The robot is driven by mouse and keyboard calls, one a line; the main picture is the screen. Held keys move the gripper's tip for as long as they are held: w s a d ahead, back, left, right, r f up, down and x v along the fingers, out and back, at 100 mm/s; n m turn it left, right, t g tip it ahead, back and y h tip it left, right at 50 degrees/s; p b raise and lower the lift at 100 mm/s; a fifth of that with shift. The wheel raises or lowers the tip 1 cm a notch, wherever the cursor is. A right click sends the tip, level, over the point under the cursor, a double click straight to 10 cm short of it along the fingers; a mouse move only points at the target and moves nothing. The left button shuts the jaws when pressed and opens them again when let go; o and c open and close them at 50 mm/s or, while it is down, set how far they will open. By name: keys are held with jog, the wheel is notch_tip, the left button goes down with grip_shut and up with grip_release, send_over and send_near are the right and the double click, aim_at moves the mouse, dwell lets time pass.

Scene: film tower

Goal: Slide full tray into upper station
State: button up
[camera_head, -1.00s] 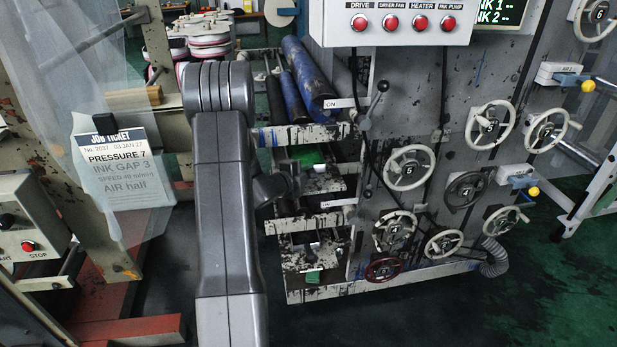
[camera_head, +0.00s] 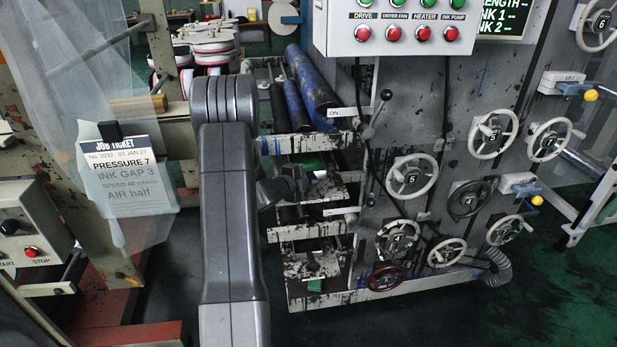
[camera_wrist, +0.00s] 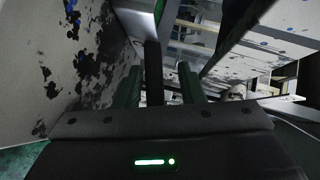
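The station frame (camera_head: 305,232) stands right of my arm in the head view, with an upper opening (camera_head: 318,188) and a lower opening (camera_head: 312,262). Ink-stained surfaces and small green patches show inside both. I cannot make out a full tray for certain in either view. In the wrist view my gripper (camera_wrist: 160,85) has two dark fingers standing apart. A black upright bar (camera_wrist: 153,75) shows between them, close to the left finger, with a gap to the right one. I cannot tell what it belongs to.
A panel of handwheels (camera_head: 411,176) and levers stands right of the station. Blue and black rollers (camera_head: 311,80) lie above it. A job ticket (camera_head: 123,167) hangs left on a clear sheet. In the wrist view a stained wall (camera_wrist: 70,55) is close on the left. Green floor lies right.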

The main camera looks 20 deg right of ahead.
jog(key=shift+a, duration=0.1)
jog(key=shift+s+a, duration=0.2)
jog(key=shift+a, duration=0.05)
jog(key=b+v, duration=0.2)
jog(key=v, duration=1.1)
jog(key=shift+r+b, duration=0.15)
jog(key=shift+b, duration=0.25)
jog(key=p+x, duration=0.3)
jog(key=x, duration=1)
jog(key=shift+w+d, duration=0.1)
jog(key=shift+d, duration=0.25)
jog(key=shift+s+f, duration=0.2)
jog(key=shift+f, duration=0.05)
jog(key=shift+s+a+r, duration=0.15)
jog(key=shift+s+a, duration=0.05)
jog(key=shift+s, duration=0.3)
jog(key=shift+w, duration=0.1)
